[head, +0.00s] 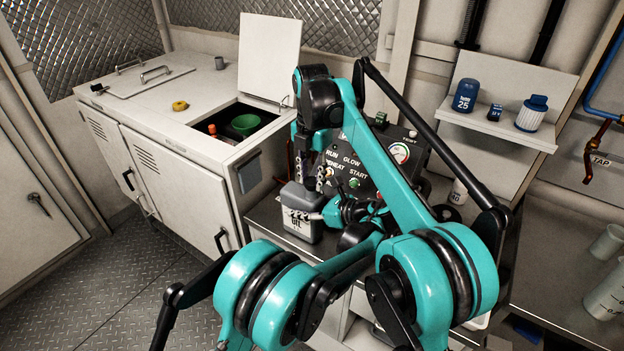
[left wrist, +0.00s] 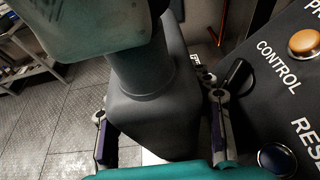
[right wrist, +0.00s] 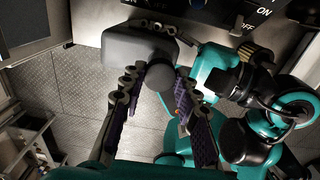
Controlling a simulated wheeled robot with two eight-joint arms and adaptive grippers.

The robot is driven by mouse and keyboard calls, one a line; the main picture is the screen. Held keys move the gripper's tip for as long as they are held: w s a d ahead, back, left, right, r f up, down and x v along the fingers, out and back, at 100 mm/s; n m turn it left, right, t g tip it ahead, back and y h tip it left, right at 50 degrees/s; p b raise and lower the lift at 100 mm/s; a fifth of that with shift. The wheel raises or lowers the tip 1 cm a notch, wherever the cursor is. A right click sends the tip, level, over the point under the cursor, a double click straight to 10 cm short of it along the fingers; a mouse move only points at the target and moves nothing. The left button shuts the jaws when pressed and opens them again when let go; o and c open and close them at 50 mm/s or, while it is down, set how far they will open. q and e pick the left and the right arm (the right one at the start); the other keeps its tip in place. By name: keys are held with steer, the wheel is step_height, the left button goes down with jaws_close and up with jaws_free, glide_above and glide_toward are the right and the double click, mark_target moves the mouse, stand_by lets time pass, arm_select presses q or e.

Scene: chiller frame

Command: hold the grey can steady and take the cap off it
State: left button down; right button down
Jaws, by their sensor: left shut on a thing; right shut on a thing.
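The grey can (head: 303,232), with an OIL label, is upright at the front of the bench below the control panel. My left gripper (head: 314,214) is shut on its body from the side. In the left wrist view the can (left wrist: 158,125) sits between the two fingers. My right gripper (head: 308,178) comes down from above. In the right wrist view its fingers (right wrist: 157,85) are shut on the dark round cap (right wrist: 160,77) at the top of the can (right wrist: 138,46). The cap is hidden in the head view. I cannot tell whether the can touches the bench.
The control panel (head: 365,165) with buttons and a gauge stands just behind the can. A shelf (head: 492,125) with blue containers is at the right.

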mark_target(312, 181)
steer(key=shift+r, duration=0.2)
steer(key=shift+r, duration=2)
arm_select(q)
steer(key=c, duration=0.6)
jaws_free()
